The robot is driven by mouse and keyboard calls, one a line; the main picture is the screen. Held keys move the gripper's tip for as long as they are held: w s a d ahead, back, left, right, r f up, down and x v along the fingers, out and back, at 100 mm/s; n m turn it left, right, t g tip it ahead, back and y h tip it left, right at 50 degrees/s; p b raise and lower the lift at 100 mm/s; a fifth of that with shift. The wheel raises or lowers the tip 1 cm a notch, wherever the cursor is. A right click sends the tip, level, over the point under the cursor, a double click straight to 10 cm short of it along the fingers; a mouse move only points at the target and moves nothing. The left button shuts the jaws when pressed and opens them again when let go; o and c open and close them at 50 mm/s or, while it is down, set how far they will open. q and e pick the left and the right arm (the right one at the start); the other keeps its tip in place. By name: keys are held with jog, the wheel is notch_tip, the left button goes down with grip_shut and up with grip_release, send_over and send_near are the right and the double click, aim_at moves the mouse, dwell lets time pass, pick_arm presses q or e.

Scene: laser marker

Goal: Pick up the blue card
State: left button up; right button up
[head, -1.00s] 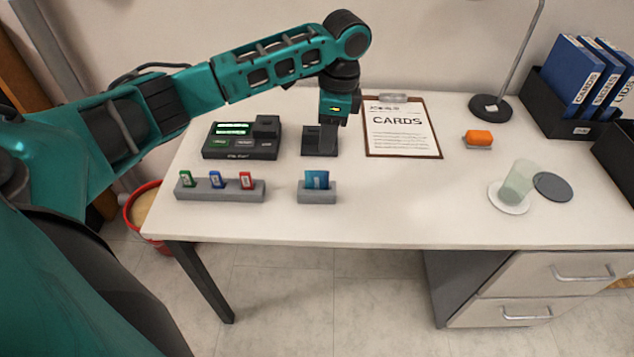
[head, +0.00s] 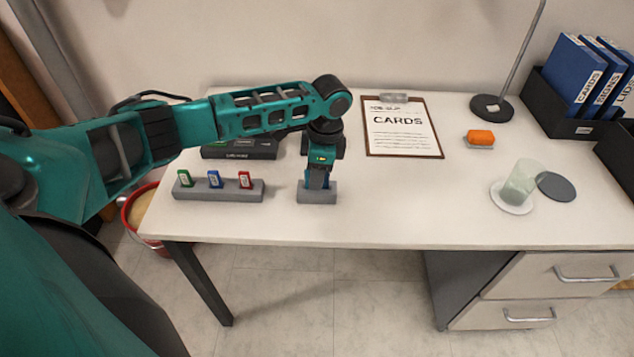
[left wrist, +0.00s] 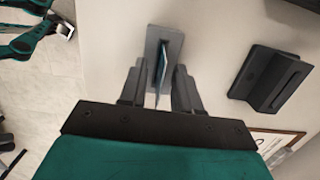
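The blue card (left wrist: 160,62) stands upright in a small grey holder (head: 317,198) near the front of the desk. In the left wrist view the holder (left wrist: 176,45) shows around the card's base. My left gripper (head: 318,183) points down at the card. In the left wrist view its two fingers (left wrist: 160,88) stand on either side of the card, open, with gaps visible. In the head view the gripper mostly hides the card. Teal arm parts with a grey end show at the top left of the wrist view; my right gripper's state is unclear.
A grey rack (head: 218,190) with green, blue and red tags stands left of the holder. A black device (head: 240,151) is behind it, partly hidden by my arm. A dark slotted stand (left wrist: 271,78) shows in the wrist view. A clipboard (head: 402,128) lies behind right.

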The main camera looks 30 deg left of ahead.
pick_arm(q)
grip_shut()
jog(key=shift+r, duration=0.15)
dwell(0.4)
notch_tip(320, 180, up, 20)
jog(key=p, duration=0.2)
dwell(0.4)
